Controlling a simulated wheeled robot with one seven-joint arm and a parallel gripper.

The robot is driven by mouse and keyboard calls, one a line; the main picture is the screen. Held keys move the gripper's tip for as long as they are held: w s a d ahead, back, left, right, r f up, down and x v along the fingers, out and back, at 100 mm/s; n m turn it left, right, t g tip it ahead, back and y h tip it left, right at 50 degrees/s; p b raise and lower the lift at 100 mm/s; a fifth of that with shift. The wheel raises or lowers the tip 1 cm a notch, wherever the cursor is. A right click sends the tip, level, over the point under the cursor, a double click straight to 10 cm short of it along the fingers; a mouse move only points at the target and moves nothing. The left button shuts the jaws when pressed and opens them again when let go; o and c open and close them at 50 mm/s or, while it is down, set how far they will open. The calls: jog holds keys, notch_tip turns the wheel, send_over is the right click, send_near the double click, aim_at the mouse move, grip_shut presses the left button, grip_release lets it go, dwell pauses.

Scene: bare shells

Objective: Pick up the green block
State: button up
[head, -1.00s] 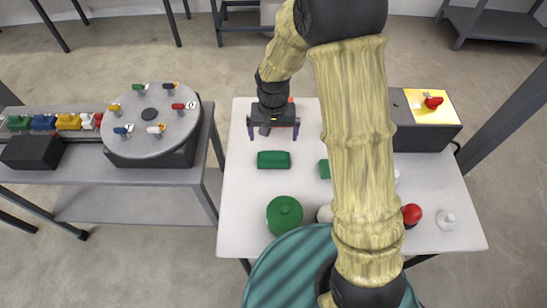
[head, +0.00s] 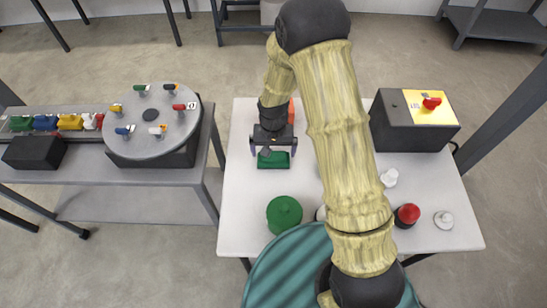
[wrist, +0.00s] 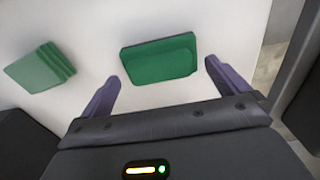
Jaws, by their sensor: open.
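The green block (head: 273,160) lies on the white table (head: 240,215), near its left side, in the head view. In the wrist view the green block (wrist: 160,59) lies just beyond and between the two purple fingertips. My gripper (head: 272,150) is at the block's far edge, with its fingers spread to either side; it also shows in the wrist view (wrist: 160,82). The jaws are open and hold nothing. I cannot tell the exact height of the fingertips above the table.
Another green piece (wrist: 40,67) lies to the left in the wrist view. A round green lidded pot (head: 284,214) stands nearer on the table. A dark box with a yellow top (head: 432,107) stands at the right, with a red-topped jar (head: 406,215) nearer.

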aim_at(273, 154)
jog(key=shift+f, duration=1.75)
jog(key=c, duration=0.7)
